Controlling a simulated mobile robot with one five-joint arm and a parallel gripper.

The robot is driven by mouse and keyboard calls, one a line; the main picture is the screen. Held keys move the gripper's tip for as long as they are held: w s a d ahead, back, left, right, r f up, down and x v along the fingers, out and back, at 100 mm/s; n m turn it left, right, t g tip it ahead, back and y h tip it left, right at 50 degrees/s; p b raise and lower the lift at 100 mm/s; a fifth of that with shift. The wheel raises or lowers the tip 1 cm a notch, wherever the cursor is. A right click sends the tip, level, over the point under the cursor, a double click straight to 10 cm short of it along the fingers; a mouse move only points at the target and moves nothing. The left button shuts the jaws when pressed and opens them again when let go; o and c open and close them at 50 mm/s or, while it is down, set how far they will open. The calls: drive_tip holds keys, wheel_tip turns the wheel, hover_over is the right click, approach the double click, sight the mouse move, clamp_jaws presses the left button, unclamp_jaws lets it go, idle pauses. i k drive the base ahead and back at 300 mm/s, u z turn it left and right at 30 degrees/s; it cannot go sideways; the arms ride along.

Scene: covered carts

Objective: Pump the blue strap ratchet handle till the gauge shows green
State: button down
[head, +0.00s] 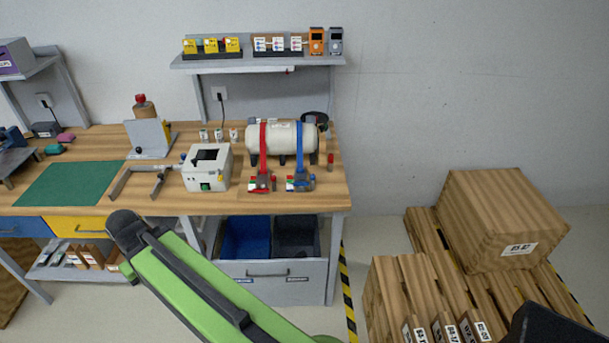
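A white tank (274,135) lies on its side on a dark cradle near the right end of the wooden workbench. Two straps go over it, a red strap (263,150) on the left and a blue strap (299,146) on the right. The blue strap's ratchet (300,183) sits at the bench's front edge, with small red and green spots on it. The gauge reading is too small to tell. The red strap's ratchet (262,183) is beside it on the left. My green arm reaches in from the bottom, apart from the bench; my gripper cannot be made out.
A white box device (207,167) and a grey metal bracket (147,180) stand left of the tank. A shelf (258,62) hangs above the bench. A pallet with a carton (500,218) is at right. Floor with yellow-black tape (347,290) lies between.

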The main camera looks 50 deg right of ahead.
sight(298, 175)
drive_tip(key=u, duration=0.05)
drive_tip(key=i, duration=1)
drive_tip(key=z, duration=0.05)
